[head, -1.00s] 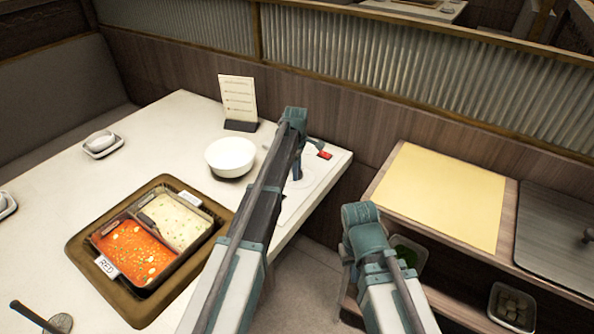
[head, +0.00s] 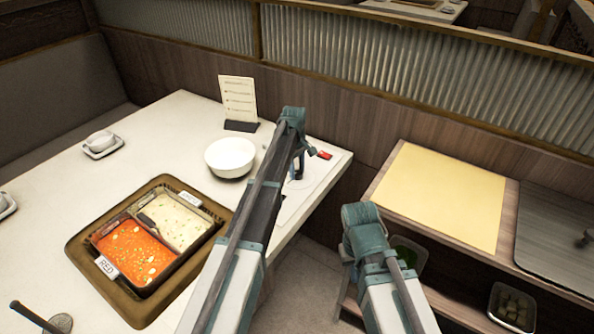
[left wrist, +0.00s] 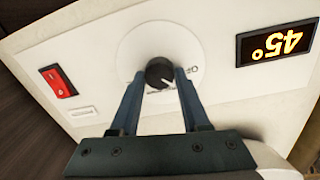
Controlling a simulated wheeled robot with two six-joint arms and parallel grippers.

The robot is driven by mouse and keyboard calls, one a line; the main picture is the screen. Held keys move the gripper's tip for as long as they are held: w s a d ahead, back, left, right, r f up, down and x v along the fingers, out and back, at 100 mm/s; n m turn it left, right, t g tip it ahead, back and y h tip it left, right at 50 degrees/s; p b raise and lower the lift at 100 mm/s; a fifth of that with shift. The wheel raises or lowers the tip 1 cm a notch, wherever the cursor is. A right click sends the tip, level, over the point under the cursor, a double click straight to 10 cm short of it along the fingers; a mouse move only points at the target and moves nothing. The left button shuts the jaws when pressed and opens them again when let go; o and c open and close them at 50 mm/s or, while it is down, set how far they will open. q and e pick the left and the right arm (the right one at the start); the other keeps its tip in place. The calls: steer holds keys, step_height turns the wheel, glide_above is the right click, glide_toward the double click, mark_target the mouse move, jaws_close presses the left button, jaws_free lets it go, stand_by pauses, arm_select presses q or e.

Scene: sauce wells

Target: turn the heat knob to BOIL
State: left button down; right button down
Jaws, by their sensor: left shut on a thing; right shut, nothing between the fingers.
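The heat knob (left wrist: 160,73) is a small black dial with a pale pointer mark on a white round plate, in the left wrist view. My left gripper (left wrist: 160,77) has one finger on each side of it and is shut on it. An orange display (left wrist: 276,45) reads 45°, upside down in the wrist view. My right gripper (head: 348,278) is shut and empty, right of the table.
A red switch (left wrist: 58,81) sits on the panel. A white bowl (head: 230,157) and a menu card (head: 238,100) stand left of my left gripper. A two-part soup pot (head: 150,238) is set into the table. A side counter (head: 440,195) lies right.

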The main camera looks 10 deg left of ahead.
arm_select(q)
steer(key=m, duration=0.6)
steer(key=shift+w, duration=0.15)
steer(key=m, duration=0.5)
steer(key=shift+d+m+g, duration=0.1)
steer(key=shift+m+g, duration=0.2)
steer(key=shift+m, duration=0.1)
steer(key=m, duration=0.6)
steer(key=shift+d, duration=0.1)
steer(key=m, duration=0.6)
steer(key=shift+g, duration=0.3)
steer(key=shift+m, duration=0.3)
steer(key=shift+c, duration=1.9)
jaws_free()
